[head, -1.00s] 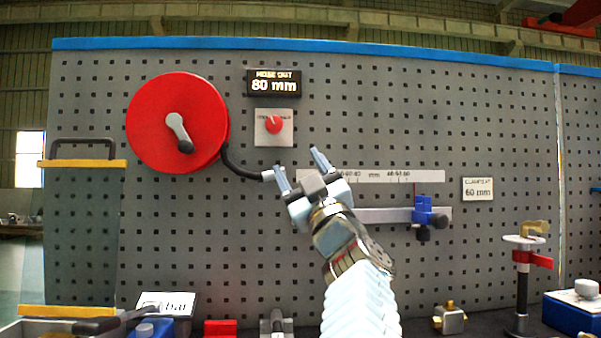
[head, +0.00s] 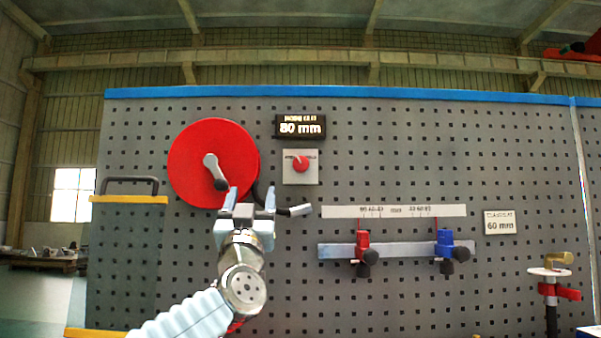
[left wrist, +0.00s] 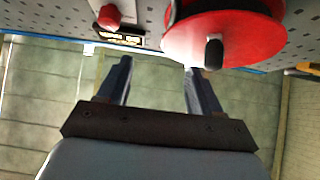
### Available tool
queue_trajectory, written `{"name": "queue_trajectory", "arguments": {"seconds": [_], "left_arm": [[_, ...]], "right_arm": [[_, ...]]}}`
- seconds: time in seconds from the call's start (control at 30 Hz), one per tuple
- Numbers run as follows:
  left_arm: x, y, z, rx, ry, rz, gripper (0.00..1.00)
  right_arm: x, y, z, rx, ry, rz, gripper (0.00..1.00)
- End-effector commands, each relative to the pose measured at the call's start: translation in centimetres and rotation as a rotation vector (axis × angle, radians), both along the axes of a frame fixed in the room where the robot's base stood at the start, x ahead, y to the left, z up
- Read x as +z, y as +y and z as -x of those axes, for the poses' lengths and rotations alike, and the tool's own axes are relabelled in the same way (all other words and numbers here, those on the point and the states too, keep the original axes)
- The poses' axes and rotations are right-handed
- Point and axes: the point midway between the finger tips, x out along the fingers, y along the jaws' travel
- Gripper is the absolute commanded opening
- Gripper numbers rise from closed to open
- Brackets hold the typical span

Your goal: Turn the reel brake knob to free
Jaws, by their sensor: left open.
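The reel brake knob (head: 300,164) is a small red knob on a pale square plate (head: 302,179), mounted on the pegboard right of the red hose reel (head: 240,160). The knob also shows at the top left of the left wrist view (left wrist: 108,17), with the reel (left wrist: 245,38) to its right. My left gripper (head: 250,195) is open and empty, its fingers pointing up, below and left of the knob and in front of the reel's lower right edge. The knob's plate lettering is too small to read. My right gripper does not show.
A black display (head: 300,127) reading 80 mm hangs above the knob. The reel's crank handle (head: 215,172) sticks out from its face. A hose end (head: 295,211) lies just right of my gripper. A rail with red (head: 362,246) and blue (head: 445,245) clamps is lower right.

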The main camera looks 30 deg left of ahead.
Motion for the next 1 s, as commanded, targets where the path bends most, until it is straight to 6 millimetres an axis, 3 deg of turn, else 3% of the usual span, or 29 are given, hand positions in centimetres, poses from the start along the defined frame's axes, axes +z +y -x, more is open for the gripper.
{"name": "queue_trajectory", "arguments": {"seconds": [0.03,0.1,0.27,0.47,0.8,1.0], "left_arm": [[-0.8,-1.9,-1.8,-0.018,0.027,-0.043,0.65],[-1.6,-3.6,-3.3,-0.026,0.052,-0.094,0.65],[-1.9,-5.4,-5.0,-0.031,0.075,-0.152,0.65],[0.3,-4.8,-6.9,-0.029,0.076,-0.152,0.65],[5.9,-2.8,-12.0,-0.029,0.075,-0.151,0.65],[7.3,-2.2,-13.7,-0.030,0.075,-0.150,0.65]], "right_arm": [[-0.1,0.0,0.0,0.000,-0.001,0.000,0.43],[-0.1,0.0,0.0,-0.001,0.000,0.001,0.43],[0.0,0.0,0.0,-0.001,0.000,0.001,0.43],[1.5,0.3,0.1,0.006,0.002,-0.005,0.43],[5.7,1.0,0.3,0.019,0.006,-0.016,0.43],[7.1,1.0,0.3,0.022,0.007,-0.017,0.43]]}}
